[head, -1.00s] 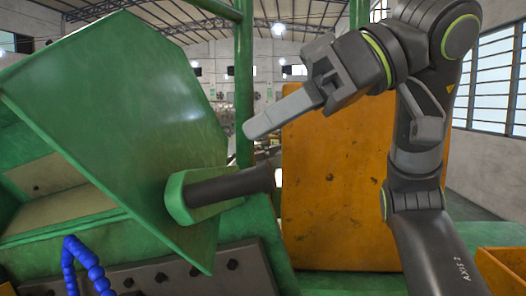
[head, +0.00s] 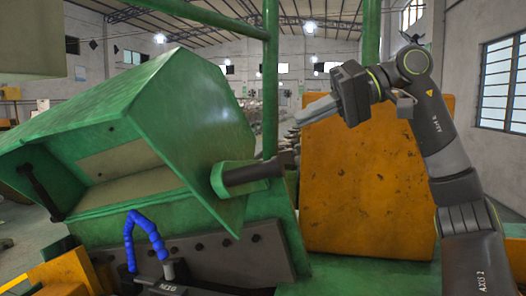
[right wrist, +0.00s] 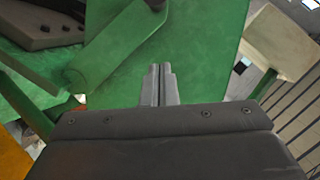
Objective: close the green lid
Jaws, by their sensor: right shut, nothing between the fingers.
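The green lid (head: 185,115) stands raised on the green machine in the head view, with the opening under it showing a beige inside (head: 125,160). A dark bar handle (head: 252,173) sticks out from a green bracket on the lid's right side. My right gripper (head: 303,113) is shut and empty, up and to the right of the handle, apart from it. In the right wrist view the shut fingers (right wrist: 161,72) show in front of a green surface (right wrist: 200,60) and a green bracket (right wrist: 115,50). My left gripper is not in view.
An orange panel (head: 360,185) stands right of the machine, behind my right arm. A blue segmented hose (head: 143,222) rises in front of the opening. A green post (head: 270,80) stands behind the lid. A dark bolted plate (head: 225,255) is below the lid.

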